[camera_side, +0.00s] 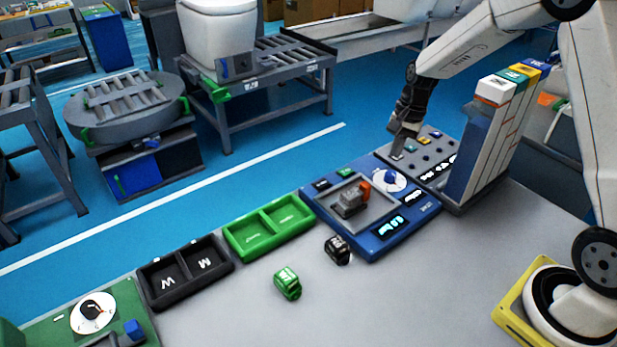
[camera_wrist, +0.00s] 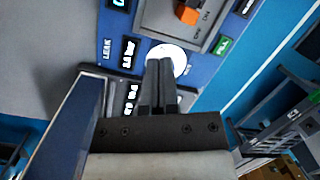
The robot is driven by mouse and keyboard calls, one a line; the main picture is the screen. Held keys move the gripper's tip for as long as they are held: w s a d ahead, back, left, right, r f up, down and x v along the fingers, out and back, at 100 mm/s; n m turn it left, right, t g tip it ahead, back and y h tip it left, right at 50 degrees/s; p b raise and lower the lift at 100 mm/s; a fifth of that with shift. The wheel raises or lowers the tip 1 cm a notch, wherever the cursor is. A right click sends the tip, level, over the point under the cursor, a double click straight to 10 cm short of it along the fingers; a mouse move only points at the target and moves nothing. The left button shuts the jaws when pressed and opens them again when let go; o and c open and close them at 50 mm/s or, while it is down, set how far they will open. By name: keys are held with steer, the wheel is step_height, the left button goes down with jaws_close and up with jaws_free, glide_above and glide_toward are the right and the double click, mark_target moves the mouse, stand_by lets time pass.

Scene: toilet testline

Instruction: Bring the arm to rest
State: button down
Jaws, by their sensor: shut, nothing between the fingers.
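My gripper (camera_side: 397,150) points down over the grey button panel at the back right of the bench in the side view. Its fingers are shut with nothing between them. The tips are close to the panel, and I cannot tell whether they touch it. In the wrist view the shut fingers (camera_wrist: 158,80) reach up the middle, in front of a white round dial on the blue test panel (camera_wrist: 205,75). My arm is bent and comes in from the right.
The blue test panel (camera_side: 372,240) stands left of the button panel. A tall rack of coloured-top boxes (camera_side: 485,135) stands close to my gripper's right. A green tray (camera_side: 270,226), a black tray (camera_side: 185,272), a green block (camera_side: 287,283) and a black block (camera_side: 337,249) lie further left.

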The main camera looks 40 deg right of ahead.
steer(key=s+a+n+t+h, duration=0.1)
steer(key=s+a+n, duration=0.4)
steer(key=s, duration=0.3)
steer(key=s+a+r+n+t+h, duration=0.1)
steer(key=s+a+n, duration=0.4)
steer(key=s+n, duration=0.2)
steer(key=shift+s+a+r+n, duration=0.25)
steer(key=shift+s+r+n, duration=0.05)
steer(key=shift+s, duration=0.05)
stand_by(0.3)
